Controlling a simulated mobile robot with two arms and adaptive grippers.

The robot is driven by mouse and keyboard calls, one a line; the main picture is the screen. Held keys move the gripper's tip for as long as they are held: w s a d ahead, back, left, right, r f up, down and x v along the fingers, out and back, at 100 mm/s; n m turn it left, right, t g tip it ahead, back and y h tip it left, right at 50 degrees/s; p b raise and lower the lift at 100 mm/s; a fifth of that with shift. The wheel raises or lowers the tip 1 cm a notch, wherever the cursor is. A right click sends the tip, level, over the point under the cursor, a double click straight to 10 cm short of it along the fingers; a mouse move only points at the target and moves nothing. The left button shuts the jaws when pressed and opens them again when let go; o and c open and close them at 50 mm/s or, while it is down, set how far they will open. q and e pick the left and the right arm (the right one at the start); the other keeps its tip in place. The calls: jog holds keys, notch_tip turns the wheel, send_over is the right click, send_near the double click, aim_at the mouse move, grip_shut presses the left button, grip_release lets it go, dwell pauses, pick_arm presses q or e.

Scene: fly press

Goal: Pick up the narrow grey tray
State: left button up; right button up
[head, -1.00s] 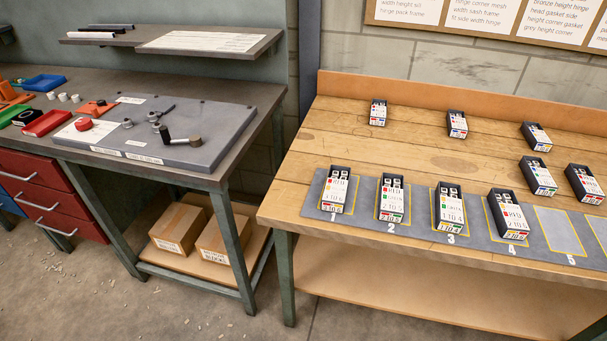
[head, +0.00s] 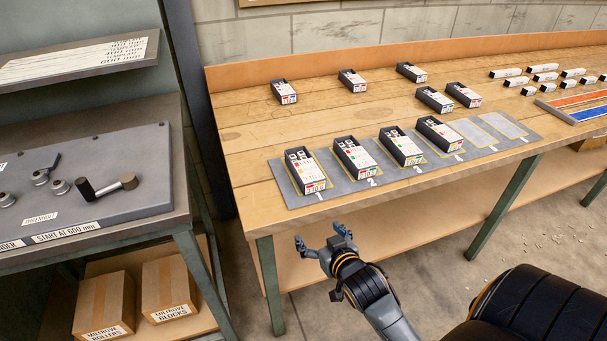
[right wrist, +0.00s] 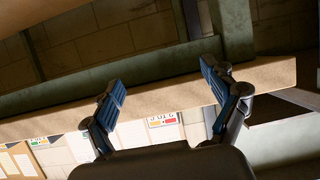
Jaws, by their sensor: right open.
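Several small, narrow dark-grey trays with white labelled fronts are on the wooden bench. Four numbered places on the grey mat (head: 482,157) hold one each: the tray at 1 (head: 304,170), at 2 (head: 357,157), at 3 (head: 402,147) and at 4 (head: 440,133). Others stand behind, including a far-left tray (head: 284,92) and a middle tray (head: 434,99). I cannot tell which one is meant. My right gripper (head: 320,236) is open and empty, in front of the bench edge near place 1. It also shows open in the right wrist view (right wrist: 162,75). My left gripper is out of view.
The wooden bench (head: 245,147) has a front edge close to my right gripper. White blocks (head: 510,72) and a board with coloured strips (head: 580,103) lie at its right. A grey plate with handles (head: 130,210) is on the left bench, with cardboard boxes (head: 168,285) below.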

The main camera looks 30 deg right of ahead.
notch_tip(320, 180, up, 11)
jog(key=w+d+t+h, duration=0.1)
jog(key=d+t, duration=0.1)
jog(key=t, duration=0.1)
send_near(306, 167)
jog(key=shift+m, duration=0.4)
jog(key=x, duration=0.4)
jog(key=shift+w+f, duration=0.1)
jog(key=shift+f, duration=0.25)
jog(key=shift+x, duration=2.95)
jog(key=c, duration=1.3)
